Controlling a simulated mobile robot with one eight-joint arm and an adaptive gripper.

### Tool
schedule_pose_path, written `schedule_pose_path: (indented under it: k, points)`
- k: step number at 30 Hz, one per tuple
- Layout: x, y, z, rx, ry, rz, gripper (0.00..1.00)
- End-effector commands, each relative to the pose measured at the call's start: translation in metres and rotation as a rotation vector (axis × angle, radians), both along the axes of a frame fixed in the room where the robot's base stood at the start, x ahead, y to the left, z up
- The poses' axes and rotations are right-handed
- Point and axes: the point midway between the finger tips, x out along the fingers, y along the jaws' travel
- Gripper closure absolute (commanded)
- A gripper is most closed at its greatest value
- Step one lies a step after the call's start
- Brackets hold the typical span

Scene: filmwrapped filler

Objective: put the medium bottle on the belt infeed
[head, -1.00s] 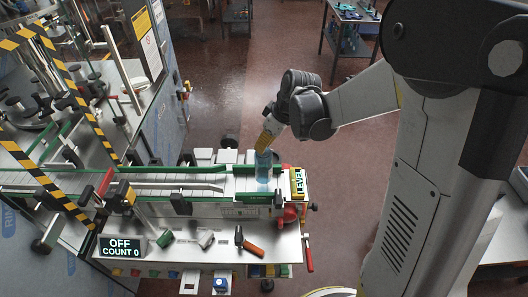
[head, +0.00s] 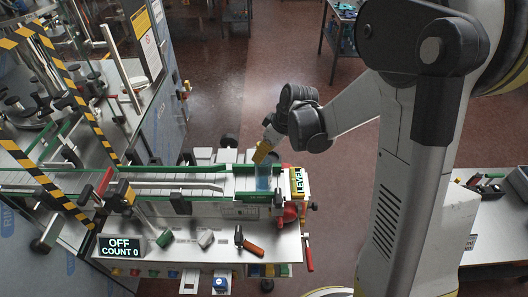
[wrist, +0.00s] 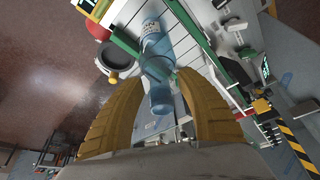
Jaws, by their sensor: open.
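The medium bottle, a clear blue bottle (head: 263,183), is at the right end of the conveyor, the belt infeed (head: 240,185), between its green rails. In the wrist view the bottle (wrist: 155,45) shows beyond my fingers, its narrow end towards me; I cannot tell if it is fully upright. My gripper (head: 262,152) is just above the infeed with its tan fingers pointing down. In the wrist view the fingers (wrist: 160,100) are spread, with the bottle's near end seen between them and gaps on both sides. The bottle's lower part is partly hidden by the near rail.
A yellow LEVEL sign (head: 298,182) and red parts flank the infeed's right end. Striped guard bars stand at left.

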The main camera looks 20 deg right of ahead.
Motion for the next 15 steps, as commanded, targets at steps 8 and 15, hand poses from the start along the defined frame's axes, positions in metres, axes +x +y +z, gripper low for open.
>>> schedule_pose_path:
  k: [8,15]
  points:
    - [-0.007,-0.006,0.026,0.000,0.000,0.000,0.58]
    - [-0.024,-0.019,0.078,0.000,0.000,-0.001,0.58]
